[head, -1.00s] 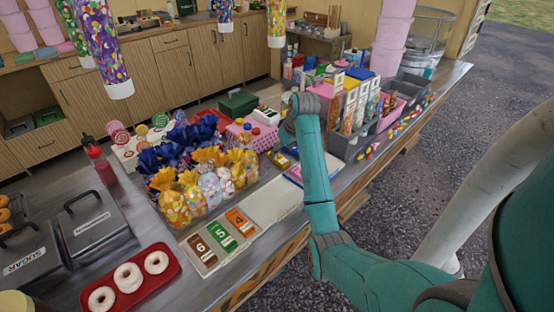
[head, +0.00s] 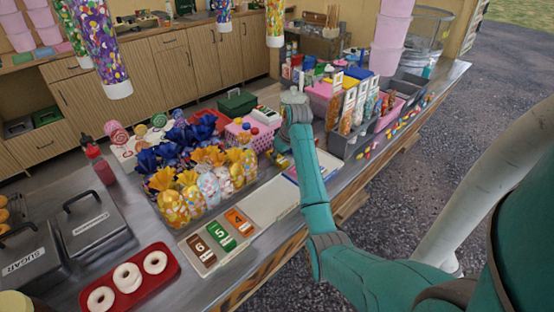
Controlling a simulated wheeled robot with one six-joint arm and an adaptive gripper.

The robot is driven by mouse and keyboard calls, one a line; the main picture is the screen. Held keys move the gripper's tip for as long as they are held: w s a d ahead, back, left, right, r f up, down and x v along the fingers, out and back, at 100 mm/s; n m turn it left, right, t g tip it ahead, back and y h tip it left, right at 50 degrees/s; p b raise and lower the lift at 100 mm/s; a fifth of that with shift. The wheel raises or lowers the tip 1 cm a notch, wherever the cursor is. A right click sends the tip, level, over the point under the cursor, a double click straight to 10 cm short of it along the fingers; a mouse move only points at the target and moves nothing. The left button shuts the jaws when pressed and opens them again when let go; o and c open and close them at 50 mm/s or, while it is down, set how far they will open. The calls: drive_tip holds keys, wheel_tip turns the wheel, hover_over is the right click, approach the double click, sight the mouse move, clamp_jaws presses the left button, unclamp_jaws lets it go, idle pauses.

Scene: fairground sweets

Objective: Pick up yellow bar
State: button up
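A small yellow item (head: 281,160) lies on the counter just left of my forearm, partly hidden by it. I cannot tell surely whether it is the yellow bar. Several small bar-like sweets (head: 376,147), some of them yellow, lie loose in front of the grey bins, right of my arm. My arm reaches up over the counter, its wrist bent over near the middle of the view. My gripper is hidden behind my own wrist and forearm, so its fingers and anything in them do not show.
Bagged sweets (head: 196,182), a pink basket (head: 240,140) and a number-card tray (head: 221,238) stand left of my arm. Grey bins (head: 345,143) with packets stand close on its right. A pale board (head: 272,200) lies near the front edge.

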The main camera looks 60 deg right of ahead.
sight(279, 157)
clamp_jaws()
wheel_tip(279, 157, up, 10)
idle(0.4)
